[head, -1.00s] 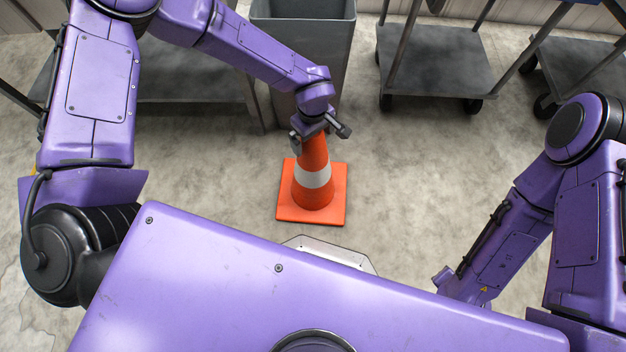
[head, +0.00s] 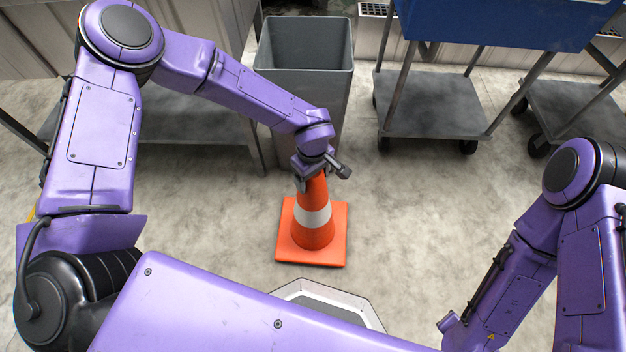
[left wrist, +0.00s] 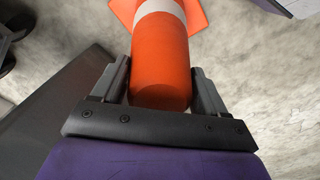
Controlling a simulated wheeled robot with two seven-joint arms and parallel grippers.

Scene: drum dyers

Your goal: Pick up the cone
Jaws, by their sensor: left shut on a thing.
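The orange traffic cone (head: 313,233) with a white band and a square orange base stands upright in the middle of the head view. My left gripper (head: 312,178) is at its top, reaching down from above. In the left wrist view, the cone's orange top (left wrist: 161,75) sits between the two grey fingers of the left gripper (left wrist: 160,88), which are shut on it. I cannot tell whether the base is touching the floor. My right arm comes in at the right of the head view; its gripper fingers are not visible.
A grey bin (head: 302,85) stands just behind the cone. A grey cart (head: 432,105) on wheels is at the back right, with a blue tub (head: 510,22) above it. A metal table's lower shelf (head: 190,120) is behind my left arm. The floor right of the cone is clear.

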